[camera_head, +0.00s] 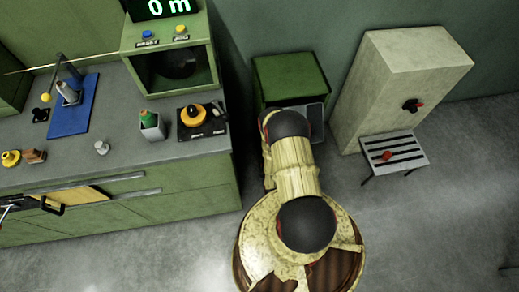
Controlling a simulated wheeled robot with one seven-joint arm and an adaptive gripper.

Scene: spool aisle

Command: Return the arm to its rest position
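My arm (295,178), cream with dark grey joint caps, stands over my round base in the lower middle of the head view. It is folded up close above the base and reaches toward the green cabinet at the back. My gripper does not show in the head view; it is either hidden behind the arm's links or outside the picture. I cannot tell whether it holds anything.
A green counter (120,195) on the left bears a blue mat (74,115), several small items and a box with a lit display (160,8). A green cabinet (290,75), a pale cabinet (400,80) and a slatted stand (394,152) line the back. The right floor is clear.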

